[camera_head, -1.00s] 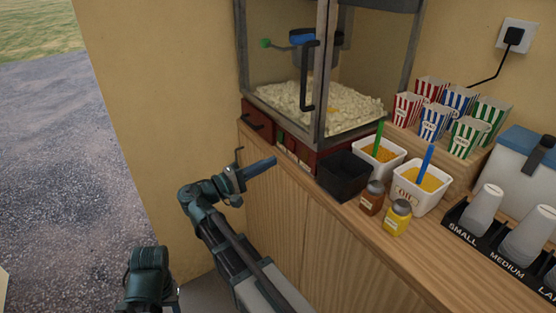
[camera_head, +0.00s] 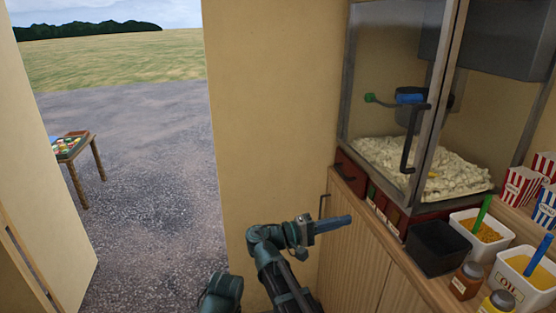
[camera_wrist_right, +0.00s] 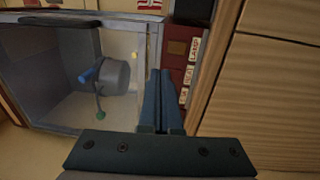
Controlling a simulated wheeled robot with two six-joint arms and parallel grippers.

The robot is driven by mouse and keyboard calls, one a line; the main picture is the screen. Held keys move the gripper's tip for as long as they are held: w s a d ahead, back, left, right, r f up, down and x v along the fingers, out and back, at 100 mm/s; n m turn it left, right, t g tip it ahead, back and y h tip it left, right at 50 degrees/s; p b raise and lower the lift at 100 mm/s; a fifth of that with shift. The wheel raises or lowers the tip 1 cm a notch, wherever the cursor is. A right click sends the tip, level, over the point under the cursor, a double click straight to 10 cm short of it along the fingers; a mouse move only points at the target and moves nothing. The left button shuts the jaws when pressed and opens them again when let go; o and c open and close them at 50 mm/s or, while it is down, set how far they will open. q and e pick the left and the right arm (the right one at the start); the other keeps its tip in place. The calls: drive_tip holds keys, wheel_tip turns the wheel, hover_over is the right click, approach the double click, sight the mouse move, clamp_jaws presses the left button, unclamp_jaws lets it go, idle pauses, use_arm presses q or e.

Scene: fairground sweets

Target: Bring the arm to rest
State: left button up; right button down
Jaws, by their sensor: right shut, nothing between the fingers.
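My right gripper (camera_head: 348,220) is shut and empty in the head view, its blue-grey fingers pointing right. My left gripper does not show; only a piece of dark arm is at the bottom edge of the head view.
The popcorn machine (camera_head: 447,212) stands on the counter. Left is a doorway onto gravel, with a small table (camera_head: 80,150) outside.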

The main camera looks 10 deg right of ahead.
use_arm(q)
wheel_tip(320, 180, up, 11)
drive_tip(key=p, duration=1.1)
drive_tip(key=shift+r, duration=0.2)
use_arm(e)
drive_tip(key=s+a+f+n+g+y, duration=0.1)
drive_tip(key=s+a+f+y, duration=0.5)
drive_tip(key=a+y, duration=0.3)
drive_tip(key=s+a+f+n+y, duration=0.1)
drive_tip(key=s+a+f+y, duration=0.5)
drive_tip(key=a, duration=0.5)
drive_tip(key=s+y, duration=0.2)
drive_tip(key=s, duration=0.1)
drive_tip(key=shift+s+a+f+n+g+y, duration=0.2)
drive_tip(key=shift+a+f+n+g+y, duration=0.05)
drive_tip(key=shift+n+g+y, duration=0.15)
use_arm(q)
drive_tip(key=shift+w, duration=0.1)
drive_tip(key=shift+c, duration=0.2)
use_arm(e)
drive_tip(key=shift+w, duration=0.1)
